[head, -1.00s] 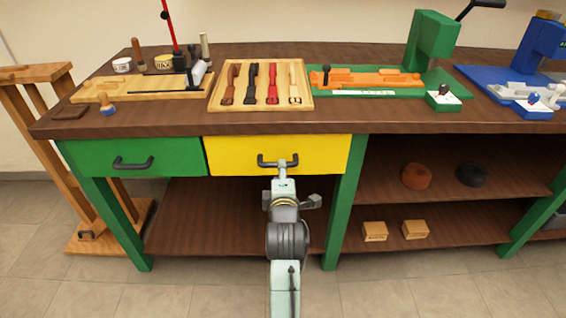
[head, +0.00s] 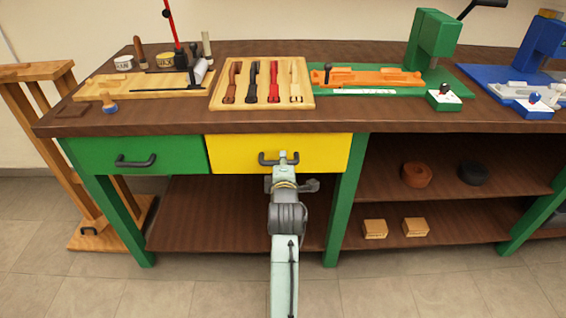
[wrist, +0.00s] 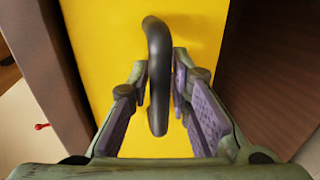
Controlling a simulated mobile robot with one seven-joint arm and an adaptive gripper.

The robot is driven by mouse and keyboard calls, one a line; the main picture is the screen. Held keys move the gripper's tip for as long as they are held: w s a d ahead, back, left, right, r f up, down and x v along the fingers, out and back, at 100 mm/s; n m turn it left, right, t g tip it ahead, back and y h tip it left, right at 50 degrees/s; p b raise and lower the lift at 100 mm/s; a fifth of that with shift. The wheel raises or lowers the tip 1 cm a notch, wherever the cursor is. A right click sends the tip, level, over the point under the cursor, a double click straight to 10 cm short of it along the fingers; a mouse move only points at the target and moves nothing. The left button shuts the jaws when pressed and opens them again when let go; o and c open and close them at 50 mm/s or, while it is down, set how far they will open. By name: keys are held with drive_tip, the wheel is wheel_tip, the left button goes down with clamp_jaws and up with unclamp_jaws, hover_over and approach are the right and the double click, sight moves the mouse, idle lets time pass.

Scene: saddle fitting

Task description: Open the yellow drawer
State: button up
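The yellow drawer (head: 235,152) is shut, its front in line with the green drawer beside it. Its dark curved handle (head: 265,159) is partly hidden by my gripper (head: 283,158) in the head view. In the wrist view the handle (wrist: 159,85) runs lengthwise between the two purple-padded fingers of my gripper (wrist: 160,80). The fingers stand apart on either side of it, their tips near the drawer front. The right fingertip is very close to the handle; I cannot tell if it touches. The gripper looks open around the handle.
A green drawer (head: 140,156) is to the left. The dark bench top (head: 190,127) overhangs above, with a strap tray (head: 312,103) on it. A green leg (head: 345,205) stands just right of the drawer, beside open shelves (head: 450,227). The floor in front is clear.

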clamp_jaws()
drive_tip(key=shift+s, duration=0.15)
idle(0.4)
